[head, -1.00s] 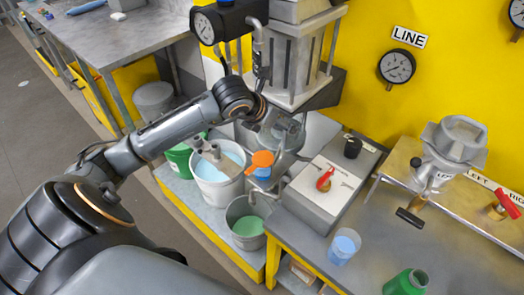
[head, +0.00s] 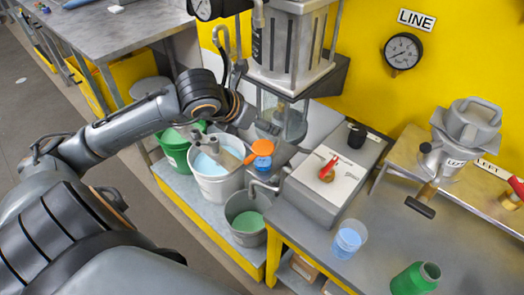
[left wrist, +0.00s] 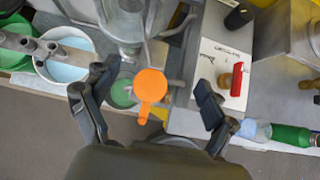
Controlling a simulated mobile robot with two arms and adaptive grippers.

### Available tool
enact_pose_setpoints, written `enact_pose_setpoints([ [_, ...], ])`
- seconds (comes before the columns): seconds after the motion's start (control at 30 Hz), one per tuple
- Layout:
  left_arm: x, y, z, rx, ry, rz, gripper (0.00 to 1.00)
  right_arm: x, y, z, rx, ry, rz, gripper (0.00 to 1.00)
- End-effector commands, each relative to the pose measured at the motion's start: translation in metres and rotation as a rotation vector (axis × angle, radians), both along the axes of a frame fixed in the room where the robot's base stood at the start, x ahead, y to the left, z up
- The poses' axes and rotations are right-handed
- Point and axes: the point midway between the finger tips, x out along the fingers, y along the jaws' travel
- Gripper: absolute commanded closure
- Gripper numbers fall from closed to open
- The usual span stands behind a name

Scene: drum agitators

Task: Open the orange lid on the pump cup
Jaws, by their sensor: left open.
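The orange lid (head: 263,147) is a round disc with a small tab. It sits above the blue pump cup (head: 262,163) in the head view, right of a white bucket. In the left wrist view the lid (left wrist: 151,84) faces the camera, its tab pointing towards my gripper, and it hides most of the cup. My left gripper (left wrist: 152,92) is open, one finger on each side of the lid in the picture; I see no contact. In the head view my left wrist is just left of and above the lid, and the fingers are hard to make out. My right gripper is not in view.
A white bucket (head: 222,185) of blue liquid and a grey bucket (head: 231,205) of green liquid stand close by. A grey box with a red handle (head: 328,167) is to the right. The pump column (head: 292,45) rises behind. A clear cup (head: 349,238) stands on the bench.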

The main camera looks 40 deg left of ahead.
Motion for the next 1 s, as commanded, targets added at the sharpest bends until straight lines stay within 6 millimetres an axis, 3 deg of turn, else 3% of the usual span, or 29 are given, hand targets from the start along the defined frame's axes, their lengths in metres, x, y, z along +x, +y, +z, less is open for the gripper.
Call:
enact_pose_setpoints([
  [0.07,-0.012,0.000,-0.007,0.008,0.002,-0.005,0.15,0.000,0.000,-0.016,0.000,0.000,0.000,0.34],
  [0.43,-0.040,0.002,-0.005,0.005,0.003,-0.004,0.15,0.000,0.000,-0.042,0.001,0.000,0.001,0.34],
  [0.5,-0.038,0.001,0.008,-0.009,0.004,-0.006,0.15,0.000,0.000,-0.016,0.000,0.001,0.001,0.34],
  [1.0,-0.042,0.002,0.008,-0.026,-0.005,-0.013,0.15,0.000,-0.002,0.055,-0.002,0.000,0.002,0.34],
])
